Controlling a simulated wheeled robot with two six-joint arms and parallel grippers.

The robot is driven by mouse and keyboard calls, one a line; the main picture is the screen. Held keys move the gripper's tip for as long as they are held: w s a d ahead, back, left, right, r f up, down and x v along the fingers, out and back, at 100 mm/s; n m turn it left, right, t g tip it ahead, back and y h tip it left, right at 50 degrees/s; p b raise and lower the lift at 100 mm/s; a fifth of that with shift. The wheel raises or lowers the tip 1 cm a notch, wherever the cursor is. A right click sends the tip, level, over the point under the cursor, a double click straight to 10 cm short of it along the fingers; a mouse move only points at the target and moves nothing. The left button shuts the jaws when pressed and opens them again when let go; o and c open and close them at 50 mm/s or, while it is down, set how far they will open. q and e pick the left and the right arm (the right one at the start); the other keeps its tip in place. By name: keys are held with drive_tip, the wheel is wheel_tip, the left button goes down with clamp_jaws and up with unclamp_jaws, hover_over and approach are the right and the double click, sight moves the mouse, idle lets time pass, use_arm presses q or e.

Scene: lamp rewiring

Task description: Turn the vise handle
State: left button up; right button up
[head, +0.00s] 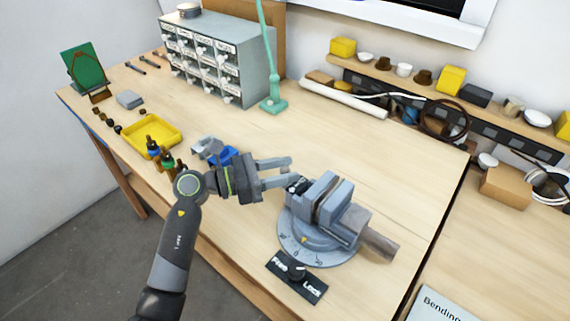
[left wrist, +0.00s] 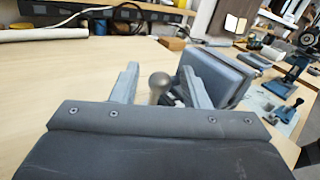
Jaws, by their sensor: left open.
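The grey vise (head: 335,208) stands on a round swivel base (head: 303,243) with a degree scale, on the wooden bench right of the middle. My left gripper (head: 294,170) is open, its fingers pointing right at the near left side of the vise. In the left wrist view the rounded metal knob of the vise handle (left wrist: 158,83) shows between my open fingers (left wrist: 160,90), with a gap visible on the left. The vise body (left wrist: 215,75) is just beyond the right finger. In the head view the handle is mostly hidden by my fingers. My right gripper is not in view.
A black "Free/Lock" plate with a knob (head: 296,272) is at the vise's front. A yellow tray (head: 152,136), small bottles (head: 168,160) and a blue-grey clamp-like part (head: 213,152) lie left. A drawer cabinet (head: 220,58) and green lamp stand (head: 273,103) stand behind. The bench middle is clear.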

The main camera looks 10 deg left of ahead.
use_arm(q)
drive_tip(key=shift+w+d, duration=0.1)
drive_tip(key=shift+d, duration=0.2)
drive_tip(key=shift+c, duration=0.4)
clamp_jaws()
drive_tip(key=shift+f, duration=0.2)
drive_tip(key=m+h+b, duration=0.1)
drive_tip(key=b, duration=0.3)
drive_tip(key=s+m+h+b, duration=0.1)
drive_tip(key=b, duration=0.4)
drive_tip(key=a+m+h+b, duration=0.1)
drive_tip(key=b, duration=0.4)
drive_tip(key=shift+s+a+f+t+h, duration=0.1)
drive_tip(key=shift+s+f+t+h, duration=0.05)
drive_tip(key=shift+s+t+h, duration=0.2)
drive_tip(key=shift+o, duration=0.4)
unclamp_jaws()
